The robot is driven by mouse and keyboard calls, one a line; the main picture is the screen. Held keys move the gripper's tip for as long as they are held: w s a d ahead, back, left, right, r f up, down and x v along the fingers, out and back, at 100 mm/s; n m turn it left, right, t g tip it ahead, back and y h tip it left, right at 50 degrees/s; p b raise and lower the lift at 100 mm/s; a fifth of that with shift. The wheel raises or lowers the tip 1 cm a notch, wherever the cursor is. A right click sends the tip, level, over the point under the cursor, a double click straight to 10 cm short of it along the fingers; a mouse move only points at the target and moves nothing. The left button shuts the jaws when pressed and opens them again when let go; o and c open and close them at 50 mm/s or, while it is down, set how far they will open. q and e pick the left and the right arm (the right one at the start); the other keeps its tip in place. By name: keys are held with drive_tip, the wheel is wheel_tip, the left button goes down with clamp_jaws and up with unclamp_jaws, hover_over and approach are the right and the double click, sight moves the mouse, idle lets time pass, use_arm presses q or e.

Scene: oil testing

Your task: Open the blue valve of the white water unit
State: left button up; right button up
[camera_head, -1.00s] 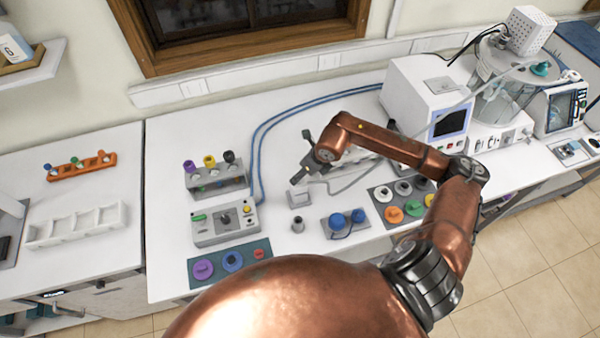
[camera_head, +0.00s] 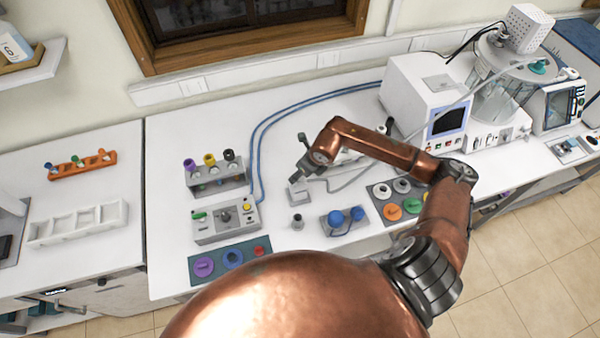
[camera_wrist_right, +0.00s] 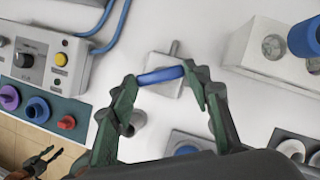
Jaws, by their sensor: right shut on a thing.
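The blue valve (camera_wrist_right: 162,75) is a short blue bar on a small white block-shaped unit (camera_wrist_right: 164,88), which has a grey stub at its back. My right gripper (camera_wrist_right: 161,76) has its two fingertips at the ends of the blue bar and is shut on it. In the head view, the white block (camera_head: 298,194) stands on the bench just below my right gripper (camera_head: 300,176), and the blue bar is hidden or too small to make out. My left gripper (camera_wrist_right: 42,164) shows small at the lower left of the wrist view, with its fingers apart and empty.
A control box (camera_head: 226,220) with knobs stands left of the block. A small grey cylinder (camera_head: 297,222) and a plate with blue knobs (camera_head: 345,229) are close in front. Blue hoses (camera_head: 262,132) run behind. A white machine (camera_head: 425,95) stands at the right.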

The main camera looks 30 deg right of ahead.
drive_tip(key=c, duration=0.4)
drive_tip(key=shift+o, duration=0.2)
drive_tip(key=shift+d+f+b, duration=0.1)
drive_tip(key=shift+b, duration=0.45)
drive_tip(key=n+y+b, duration=0.1)
drive_tip(key=n+b, duration=0.2)
drive_tip(key=b, duration=0.1)
drive_tip(key=n+g+y+b, duration=0.1)
drive_tip(key=n+b, duration=0.2)
drive_tip(key=b, duration=0.1)
drive_tip(key=n+g+b, duration=0.1)
drive_tip(key=n+b, duration=0.2)
drive_tip(key=b, duration=0.1)
drive_tip(key=shift+w+d+f+y, duration=0.1)
drive_tip(key=shift+w+d+y, duration=0.15)
drive_tip(key=shift+w+y, duration=0.15)
drive_tip(key=shift+r+n+g+b, duration=0.2)
drive_tip(key=shift+n+g+b, duration=0.4)
drive_tip(key=shift+n+b, duration=0.95)
drive_tip(key=o, duration=1.2)
drive_tip(key=shift+c, duration=0.2)
